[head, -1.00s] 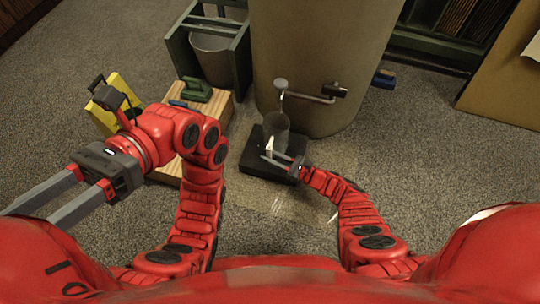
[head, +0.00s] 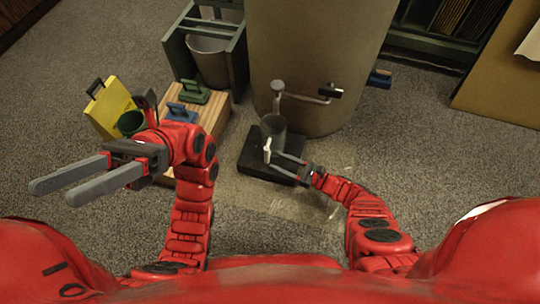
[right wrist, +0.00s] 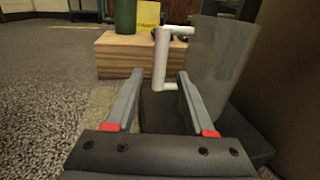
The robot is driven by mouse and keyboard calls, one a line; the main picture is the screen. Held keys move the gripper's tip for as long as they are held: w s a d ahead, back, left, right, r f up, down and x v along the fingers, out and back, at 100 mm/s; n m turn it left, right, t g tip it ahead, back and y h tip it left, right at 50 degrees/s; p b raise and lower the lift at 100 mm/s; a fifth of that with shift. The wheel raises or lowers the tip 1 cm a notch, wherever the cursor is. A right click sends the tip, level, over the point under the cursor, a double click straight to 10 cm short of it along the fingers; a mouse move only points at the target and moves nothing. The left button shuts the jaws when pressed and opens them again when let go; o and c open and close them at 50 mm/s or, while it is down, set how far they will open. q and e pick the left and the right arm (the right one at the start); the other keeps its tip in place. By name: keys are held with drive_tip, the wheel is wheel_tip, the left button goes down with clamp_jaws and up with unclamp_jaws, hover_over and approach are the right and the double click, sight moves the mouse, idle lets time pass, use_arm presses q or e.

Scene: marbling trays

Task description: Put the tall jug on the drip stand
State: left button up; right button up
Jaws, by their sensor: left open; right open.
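The tall jug, grey and see-through with a white handle, stands upright on the black drip stand in the head view (head: 273,125); it also shows in the right wrist view (right wrist: 222,65). The flat drip stand (head: 254,163) lies on the floor below a tap. My right gripper (head: 277,162) is open at the handle side. In the right wrist view its fingertips (right wrist: 160,78) point at the handle, which shows between and just beyond them; I cannot tell whether they touch it. My left gripper (head: 54,193) is open and empty over the carpet at the left, far from the jug.
A big tan tank (head: 310,60) with a tap (head: 325,93) stands behind the jug. A wooden box (head: 211,117) with green and blue handled things on it is to the left. A yellow object (head: 108,105) and a bucket frame (head: 238,52) stand beyond. Carpet at the right is clear.

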use_arm(q)
drive_tip(key=shift+w+d+g+h, duration=0.2)
drive_tip(key=shift+w+g+h, duration=0.1)
drive_tip(key=shift+h, duration=0.1)
use_arm(e)
drive_tip(key=v, duration=0.7)
